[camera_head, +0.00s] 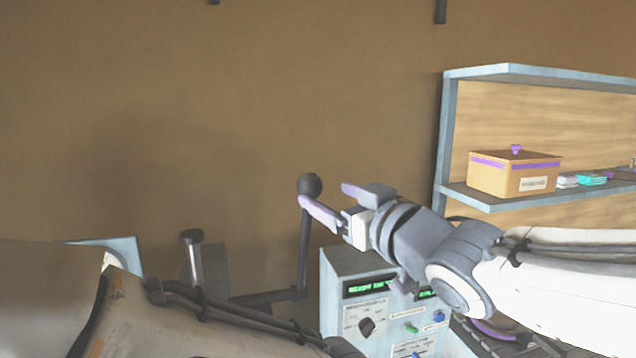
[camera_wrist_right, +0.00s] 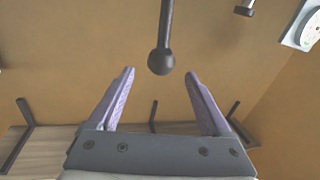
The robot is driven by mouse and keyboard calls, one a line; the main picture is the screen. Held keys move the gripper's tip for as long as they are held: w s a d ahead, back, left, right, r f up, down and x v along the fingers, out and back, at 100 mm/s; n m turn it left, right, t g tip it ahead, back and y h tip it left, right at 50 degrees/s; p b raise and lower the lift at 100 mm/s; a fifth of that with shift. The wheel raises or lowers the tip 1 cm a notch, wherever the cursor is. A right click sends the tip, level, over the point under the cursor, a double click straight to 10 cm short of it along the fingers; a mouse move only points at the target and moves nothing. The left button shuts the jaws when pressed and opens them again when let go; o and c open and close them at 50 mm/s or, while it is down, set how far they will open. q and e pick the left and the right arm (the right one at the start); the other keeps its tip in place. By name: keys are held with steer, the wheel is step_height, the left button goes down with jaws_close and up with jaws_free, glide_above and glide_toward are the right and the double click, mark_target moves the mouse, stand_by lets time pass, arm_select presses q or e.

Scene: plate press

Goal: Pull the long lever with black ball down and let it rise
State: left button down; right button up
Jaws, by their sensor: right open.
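The long lever (camera_head: 304,240) stands nearly upright, with a round black ball (camera_head: 311,185) at its top end. My right gripper (camera_head: 322,193) is open beside the ball, its near finger overlapping the lever just below the ball in the head view. In the right wrist view the ball (camera_wrist_right: 161,62) shows centred between and slightly past the open fingertips (camera_wrist_right: 160,75), with a gap on both sides. The lever rod (camera_wrist_right: 166,22) runs up from it to the picture's top edge. Nothing is held. My left gripper is not in view.
A control box (camera_head: 345,268) with green displays and knobs stands right of the lever, under my right arm. A grey wall shelf (camera_head: 540,75) at the right holds a tan box (camera_head: 510,180) with purple trim. A short metal cylinder (camera_head: 192,258) stands left of the lever.

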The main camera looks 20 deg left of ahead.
mark_target(302, 183)
steer(key=p+x, duration=0.3)
steer(key=x, duration=0.5)
steer(key=shift+w+a, duration=0.15)
steer(key=shift+a, duration=0.1)
steer(key=shift+w+a, duration=0.5)
steer(key=shift+a, duration=0.05)
steer(key=shift+c, duration=0.4)
steer(key=shift+f, duration=0.1)
jaws_close()
